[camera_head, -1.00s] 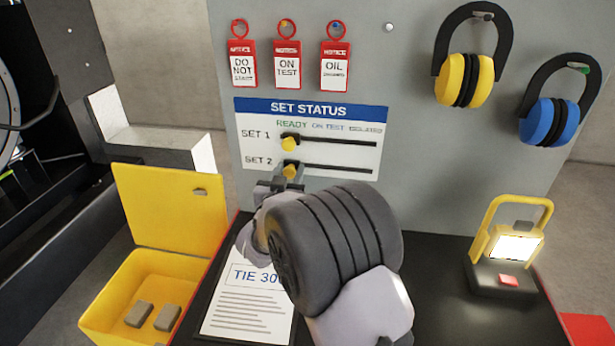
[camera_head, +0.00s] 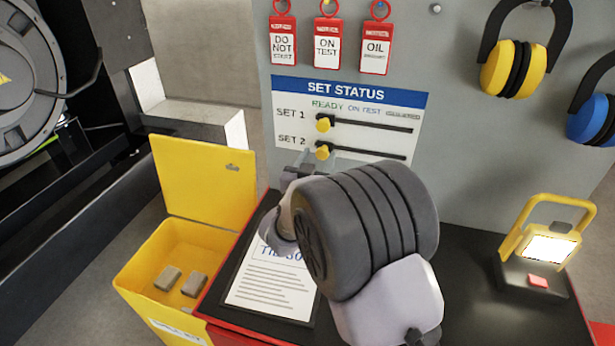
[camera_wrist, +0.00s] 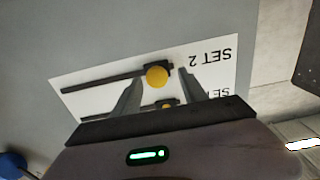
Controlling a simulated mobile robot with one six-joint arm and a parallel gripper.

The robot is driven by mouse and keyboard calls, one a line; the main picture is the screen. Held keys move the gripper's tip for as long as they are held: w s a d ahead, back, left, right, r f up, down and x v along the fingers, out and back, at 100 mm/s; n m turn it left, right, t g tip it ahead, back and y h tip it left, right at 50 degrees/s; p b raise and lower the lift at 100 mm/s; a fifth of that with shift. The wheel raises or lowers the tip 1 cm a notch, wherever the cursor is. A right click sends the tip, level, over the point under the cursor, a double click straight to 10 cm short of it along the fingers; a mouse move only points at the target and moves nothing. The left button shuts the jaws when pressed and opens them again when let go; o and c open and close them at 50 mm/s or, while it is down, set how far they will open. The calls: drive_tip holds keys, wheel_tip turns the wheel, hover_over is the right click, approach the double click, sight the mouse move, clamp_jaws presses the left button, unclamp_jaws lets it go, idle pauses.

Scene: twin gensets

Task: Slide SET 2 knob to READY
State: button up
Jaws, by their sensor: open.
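The SET STATUS board (camera_head: 345,120) hangs on the grey panel with two slots. The yellow SET 2 knob (camera_head: 322,152) sits at the left end of the lower slot, below the READY label (camera_head: 327,105). The yellow SET 1 knob (camera_head: 323,124) is at the left end of the upper slot. My gripper (camera_head: 306,160) is open just in front of and below the SET 2 knob. In the upside-down wrist view, the SET 2 knob (camera_wrist: 156,76) shows between the spread fingers of my gripper (camera_wrist: 160,76), with nothing gripped. The SET 1 knob (camera_wrist: 168,103) is partly hidden there.
A yellow open box (camera_head: 185,270) stands left of the dark bench top (camera_head: 470,290). A clipboard sheet (camera_head: 270,285) lies under my arm. A work lamp (camera_head: 545,250) stands at right. Red tags (camera_head: 328,42) and ear defenders (camera_head: 512,70) hang above.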

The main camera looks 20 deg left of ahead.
drive_tip(key=s+p, duration=0.1)
drive_tip(key=s, duration=1.3)
drive_tip(key=shift+s+a, duration=0.3)
drive_tip(key=shift+s, duration=0.1)
drive_tip(key=shift+r, duration=0.1)
